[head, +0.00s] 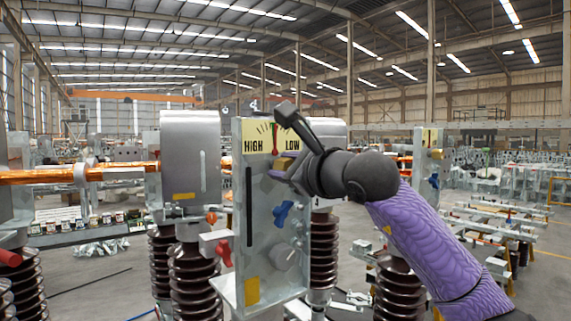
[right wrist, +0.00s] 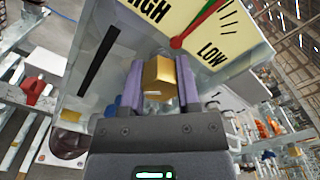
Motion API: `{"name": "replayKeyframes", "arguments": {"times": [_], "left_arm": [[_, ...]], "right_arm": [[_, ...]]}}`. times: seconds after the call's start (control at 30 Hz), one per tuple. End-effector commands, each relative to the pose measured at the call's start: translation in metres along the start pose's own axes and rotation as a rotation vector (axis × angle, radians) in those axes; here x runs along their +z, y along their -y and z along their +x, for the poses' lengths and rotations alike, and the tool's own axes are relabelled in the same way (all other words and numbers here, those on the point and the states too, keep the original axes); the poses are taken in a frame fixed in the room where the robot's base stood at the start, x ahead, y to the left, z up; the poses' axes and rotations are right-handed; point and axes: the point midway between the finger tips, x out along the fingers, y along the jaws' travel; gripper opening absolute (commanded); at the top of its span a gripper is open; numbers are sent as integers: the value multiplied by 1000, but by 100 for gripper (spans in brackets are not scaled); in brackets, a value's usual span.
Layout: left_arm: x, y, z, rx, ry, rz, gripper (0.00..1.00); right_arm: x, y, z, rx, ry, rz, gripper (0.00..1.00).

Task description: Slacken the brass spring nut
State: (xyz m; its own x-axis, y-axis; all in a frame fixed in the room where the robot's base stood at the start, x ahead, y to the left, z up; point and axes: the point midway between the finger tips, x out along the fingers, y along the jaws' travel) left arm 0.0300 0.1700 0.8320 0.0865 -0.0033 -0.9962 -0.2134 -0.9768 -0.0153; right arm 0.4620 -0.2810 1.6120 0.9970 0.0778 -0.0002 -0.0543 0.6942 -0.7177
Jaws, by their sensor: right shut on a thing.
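The brass spring nut (right wrist: 158,72) is a gold block-like piece on the front of the grey metal panel (head: 240,205), just below the gauge. It also shows partly in the head view (head: 283,163). My right gripper (right wrist: 160,88) is shut on it, with one purple finger on each side. In the head view my right gripper (head: 287,171) reaches the panel from the right and hides part of the nut. The yellow gauge (head: 258,133) reads HIGH at left and LOW at right. Its red and green needle (right wrist: 190,30) points up between the two words. My left gripper is not in view.

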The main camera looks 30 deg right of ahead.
Motion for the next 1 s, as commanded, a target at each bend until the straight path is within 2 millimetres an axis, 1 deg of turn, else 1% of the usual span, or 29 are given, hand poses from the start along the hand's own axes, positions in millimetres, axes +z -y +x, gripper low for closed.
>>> {"name": "replayKeyframes", "arguments": {"times": [1.0], "left_arm": [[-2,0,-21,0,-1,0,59]], "right_arm": [[-1,-2,0,2,1,-961,0]]}}
